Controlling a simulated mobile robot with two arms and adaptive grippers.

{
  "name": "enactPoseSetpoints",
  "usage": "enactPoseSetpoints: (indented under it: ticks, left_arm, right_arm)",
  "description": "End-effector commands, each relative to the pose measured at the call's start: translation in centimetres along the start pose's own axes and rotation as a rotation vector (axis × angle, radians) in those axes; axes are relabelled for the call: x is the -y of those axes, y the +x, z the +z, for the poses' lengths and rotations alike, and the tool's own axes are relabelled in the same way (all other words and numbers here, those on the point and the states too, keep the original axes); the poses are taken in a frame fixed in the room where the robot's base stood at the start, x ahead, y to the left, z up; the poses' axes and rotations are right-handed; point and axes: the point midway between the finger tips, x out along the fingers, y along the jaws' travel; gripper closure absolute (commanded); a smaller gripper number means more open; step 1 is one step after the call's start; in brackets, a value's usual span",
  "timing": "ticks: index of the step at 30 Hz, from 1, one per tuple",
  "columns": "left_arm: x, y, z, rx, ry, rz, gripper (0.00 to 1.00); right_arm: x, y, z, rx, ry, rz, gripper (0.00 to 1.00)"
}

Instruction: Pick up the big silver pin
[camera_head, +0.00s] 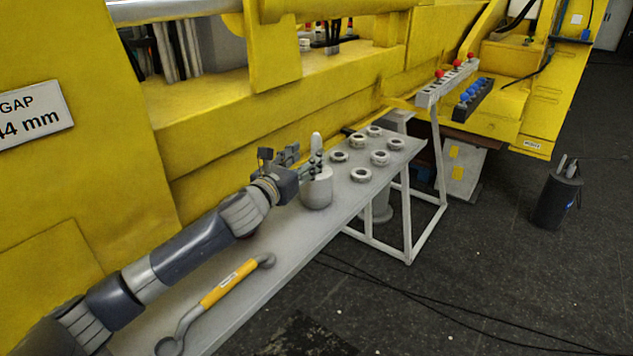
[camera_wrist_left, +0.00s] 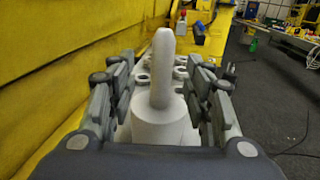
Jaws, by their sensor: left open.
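The big silver pin (camera_head: 316,190) stands upright on the grey table, with a wide round base and a narrower rounded top. It also shows in the left wrist view (camera_wrist_left: 162,85), centred between the fingers. My left gripper (camera_head: 312,163) is open at the pin, with its fingers at the height of the narrow upper part. In the left wrist view the fingers (camera_wrist_left: 160,95) stand on both sides of the pin with gaps. Contact with the pin does not show. My right gripper is in neither view.
The grey table (camera_head: 283,240) runs along a yellow machine (camera_head: 210,140). Several metal rings (camera_head: 361,175) lie beyond the pin. A yellow-handled wrench (camera_head: 228,285) lies near the front edge. A dark bin (camera_head: 556,200) stands on the floor at right.

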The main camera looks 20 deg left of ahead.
Motion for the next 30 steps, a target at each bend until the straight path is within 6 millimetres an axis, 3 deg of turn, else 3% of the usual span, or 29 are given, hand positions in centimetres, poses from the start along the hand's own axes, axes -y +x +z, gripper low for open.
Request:
enactPoseSetpoints:
  ticks: [11, 18, 26, 30]
  left_arm:
    - [0.5, 3.5, 0.6, 0.001, -0.004, 0.0, 0.54]
    - [0.4, 5.3, 0.3, 0.0, -0.001, 0.001, 0.54]
    - [0.4, 5.4, 0.3, 0.0, -0.001, 0.0, 0.54]
    - [0.4, 5.4, 0.2, 0.0, -0.001, 0.001, 0.83]
  right_arm:
    - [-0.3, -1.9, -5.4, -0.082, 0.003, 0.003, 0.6]
    - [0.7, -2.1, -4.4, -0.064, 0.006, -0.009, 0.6]
    - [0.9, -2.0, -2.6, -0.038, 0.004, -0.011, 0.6]
    - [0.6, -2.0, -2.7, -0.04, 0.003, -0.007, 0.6]
